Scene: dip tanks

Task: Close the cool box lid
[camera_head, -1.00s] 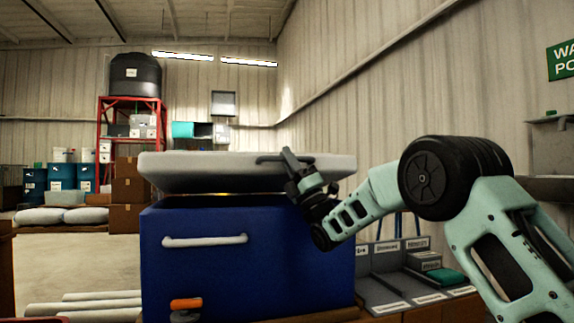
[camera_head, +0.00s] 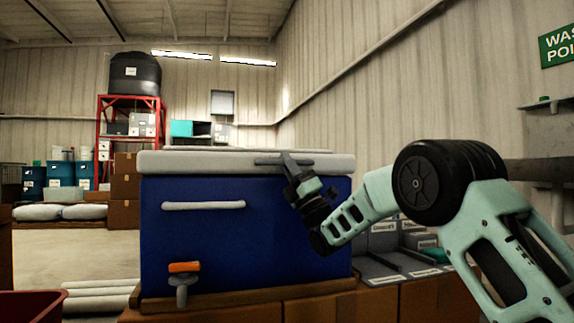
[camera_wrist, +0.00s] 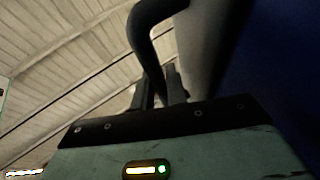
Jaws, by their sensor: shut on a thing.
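The blue cool box (camera_head: 235,238) stands in front of me with a white handle on its front face. Its pale grey lid (camera_head: 200,162) lies level on top, with no gap visible along the front edge. My gripper (camera_head: 287,163) is at the right part of the lid's front edge, shut on the dark lid handle (camera_head: 265,161). In the wrist view the curved dark handle (camera_wrist: 142,40) runs down between my fingers, beside the grey lid edge (camera_wrist: 198,45) and blue wall. The fingertips are partly hidden.
An orange-handled tap (camera_head: 184,268) sticks out low on the box front. The box rests on a wooden pallet (camera_head: 240,298) above cardboard boxes. Grey labelled trays (camera_head: 390,262) stand to the right. A red bin edge (camera_head: 35,300) shows at lower left.

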